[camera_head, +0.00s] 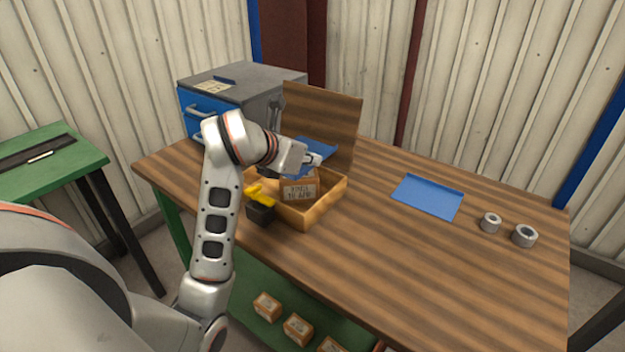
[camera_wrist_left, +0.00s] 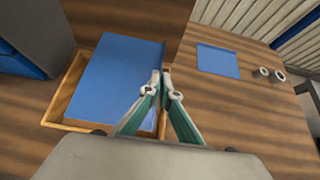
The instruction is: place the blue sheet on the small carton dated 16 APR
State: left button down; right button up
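My left gripper (camera_head: 312,160) is above the shallow wooden tray on the table. In the left wrist view its fingers (camera_wrist_left: 164,80) are close together at the right edge of a blue sheet (camera_wrist_left: 112,72), seemingly pinching it. In the head view the sheet (camera_head: 320,146) shows partly behind the gripper, over the tray. A small brown carton (camera_head: 299,191) stands in the tray just below; its label ends in APR, but the day number is too blurred to be sure. In the wrist view the sheet hides the carton. My right gripper is not in view.
The wooden tray (camera_head: 333,198) has an upright wooden board (camera_head: 335,115) behind it. A black-and-yellow object (camera_head: 260,206) is at its left. A blue flat tray (camera_head: 428,197) and two metal rings (camera_head: 524,236) lie right. Cartons (camera_head: 298,328) sit on the shelf below. The table's front right is clear.

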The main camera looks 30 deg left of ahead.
pick_arm(q)
jog(key=shift+f, duration=0.3)
notch_tip(320, 180, down, 4)
jog(key=shift+f+b, duration=0.1)
jog(key=shift+b, duration=0.5)
jog(key=shift+f, duration=0.15)
jog(key=c, duration=2.3)
grip_release()
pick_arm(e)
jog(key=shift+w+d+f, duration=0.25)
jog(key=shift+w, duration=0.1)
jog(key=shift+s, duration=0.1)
